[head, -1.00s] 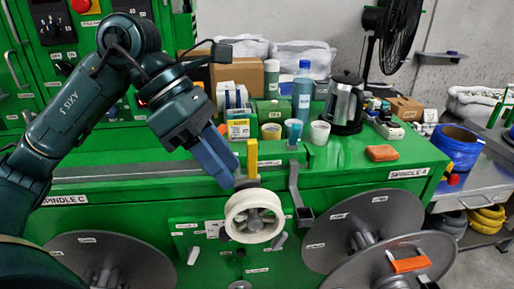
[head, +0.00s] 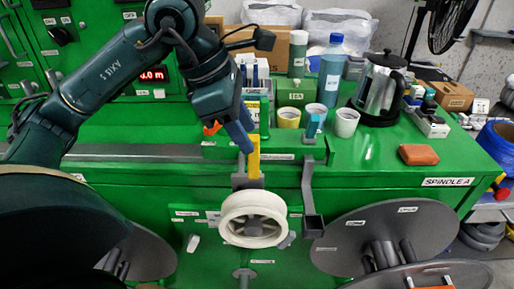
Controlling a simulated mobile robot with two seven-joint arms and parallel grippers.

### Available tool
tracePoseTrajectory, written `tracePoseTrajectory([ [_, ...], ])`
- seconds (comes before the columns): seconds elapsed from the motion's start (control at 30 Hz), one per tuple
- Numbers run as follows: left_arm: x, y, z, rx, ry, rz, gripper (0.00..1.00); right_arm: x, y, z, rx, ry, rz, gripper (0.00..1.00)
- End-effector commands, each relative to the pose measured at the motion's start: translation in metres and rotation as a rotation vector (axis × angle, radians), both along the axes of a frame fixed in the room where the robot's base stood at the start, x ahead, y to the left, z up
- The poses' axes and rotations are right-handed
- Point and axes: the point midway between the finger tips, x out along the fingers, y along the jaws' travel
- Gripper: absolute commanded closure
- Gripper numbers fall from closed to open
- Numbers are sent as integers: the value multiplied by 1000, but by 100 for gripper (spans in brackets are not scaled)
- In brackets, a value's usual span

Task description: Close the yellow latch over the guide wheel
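The yellow latch (head: 253,157) stands upright on a grey bracket just above the white guide wheel (head: 253,219), at the front of the green machine. The latch points up and does not lie over the wheel. My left gripper (head: 246,148) comes down from the upper left. Its blue-grey fingers overlap the latch's left edge in the head view. I cannot tell whether they touch the latch or how far apart they are. My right gripper is not in view.
A grey bracket arm (head: 309,195) stands right of the wheel. Large grey reels (head: 390,235) sit at lower right. Cups, bottles and a kettle (head: 380,88) stand behind on the green top. An orange-brown block (head: 418,154) lies at right, with bare green top around it.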

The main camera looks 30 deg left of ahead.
Motion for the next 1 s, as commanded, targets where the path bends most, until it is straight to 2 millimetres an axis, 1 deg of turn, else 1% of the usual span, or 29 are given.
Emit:
tracePoseTrajectory([
  [0.03, 2, -3, -10, 0, 5, -3, 60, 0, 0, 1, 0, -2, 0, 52],
  [0.1, 5, -7, -22, 0, 4, -2, 60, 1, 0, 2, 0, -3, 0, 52],
  [0.3, 12, -14, -44, -2, 3, -2, 60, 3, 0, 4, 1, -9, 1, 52],
  [0.47, 14, -16, -50, -2, -1, -2, 60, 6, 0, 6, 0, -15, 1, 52],
  [0.7, 15, -16, -50, -1, 0, -1, 60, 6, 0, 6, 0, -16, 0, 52],
  [1.0, 15, -16, -50, -1, -1, -1, 85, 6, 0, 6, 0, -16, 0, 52],
])
